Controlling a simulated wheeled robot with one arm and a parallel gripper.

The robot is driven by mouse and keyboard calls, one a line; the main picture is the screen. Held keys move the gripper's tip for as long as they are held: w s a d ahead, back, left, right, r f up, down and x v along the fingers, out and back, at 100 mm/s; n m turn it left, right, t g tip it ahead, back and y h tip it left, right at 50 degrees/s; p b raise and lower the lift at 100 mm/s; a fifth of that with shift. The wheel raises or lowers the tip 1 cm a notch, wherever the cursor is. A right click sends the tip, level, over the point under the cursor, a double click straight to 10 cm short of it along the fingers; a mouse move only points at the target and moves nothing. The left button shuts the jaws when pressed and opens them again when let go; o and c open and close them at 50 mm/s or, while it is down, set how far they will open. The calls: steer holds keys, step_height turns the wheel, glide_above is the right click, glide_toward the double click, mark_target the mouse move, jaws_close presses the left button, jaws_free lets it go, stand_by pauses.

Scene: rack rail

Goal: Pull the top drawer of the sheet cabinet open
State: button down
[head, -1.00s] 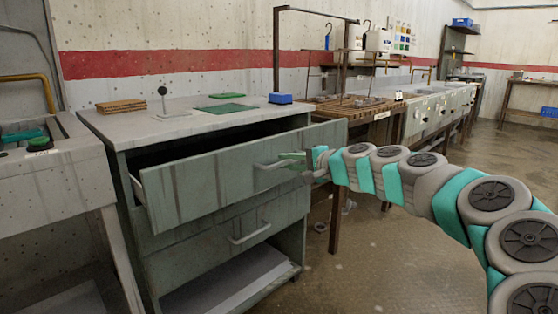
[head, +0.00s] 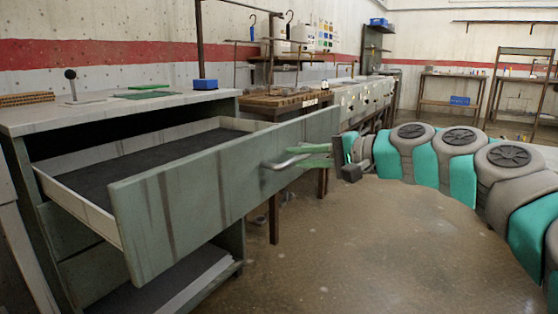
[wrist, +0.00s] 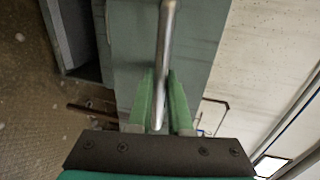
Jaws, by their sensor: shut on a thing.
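The grey-green sheet cabinet (head: 50,231) stands at the left in the head view. Its top drawer (head: 225,195) is pulled well out, and its dark inner floor (head: 150,165) shows. My gripper (head: 312,157) is at the metal bar handle (head: 285,162) on the drawer front. In the wrist view the green fingers (wrist: 160,105) stand on both sides of the handle (wrist: 164,50), shut on it. The drawer front (wrist: 200,60) is just beyond the fingers. Part of the handle is hidden by the fingers in the head view.
On the cabinet top (head: 30,117) are a blue box (head: 205,84), a green sheet (head: 148,94), a small post with a dark knob (head: 71,80) and brown slats (head: 27,99). A wooden bench (head: 285,101) stands behind. The floor (head: 370,240) in front is clear.

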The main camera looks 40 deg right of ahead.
steer(key=shift+v, duration=0.85)
steer(key=shift+f, duration=0.25)
steer(key=c, duration=0.9)
jaws_free()
steer(key=shift+o, duration=0.2)
steer(key=v, duration=0.8)
